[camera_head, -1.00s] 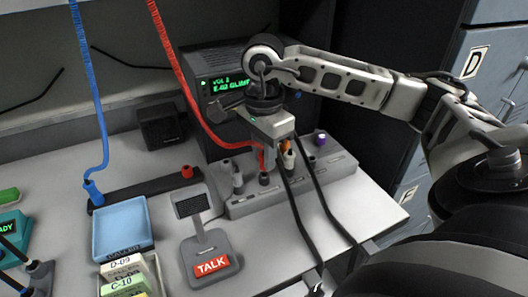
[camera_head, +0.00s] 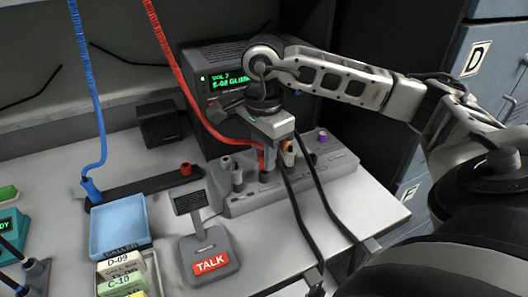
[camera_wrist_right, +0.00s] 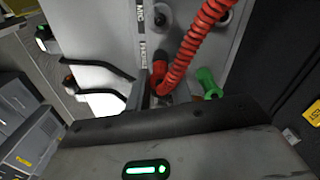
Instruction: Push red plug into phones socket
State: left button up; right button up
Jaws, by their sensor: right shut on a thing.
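The red plug (camera_wrist_right: 158,68) sits on a coiled red cord (camera_head: 177,70). My right gripper (camera_head: 266,158) points down over the grey socket panel (camera_head: 240,205) and is shut on the red plug, which shows as a red bit beside the jaws in the head view. In the right wrist view the plug is beside a panel label (camera_wrist_right: 143,45) that seems to read PHONES. The socket opening is hidden by plug and gripper, so I cannot tell how deep the plug sits. My left gripper is not in view.
Two black cables (camera_head: 318,195) run over the panel's front. A TALK microphone stand (camera_head: 208,250) and a blue tray (camera_head: 120,225) are to the left. A console with green text (camera_head: 228,84) stands behind.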

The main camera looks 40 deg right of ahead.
jog(key=shift+f+b, duration=0.65)
jog(key=shift+b, duration=0.1)
dwell(0.6)
dwell(0.3)
jog(key=o, duration=0.9)
jog(key=shift+r+p, duration=3)
jog(key=shift+r, duration=1.05)
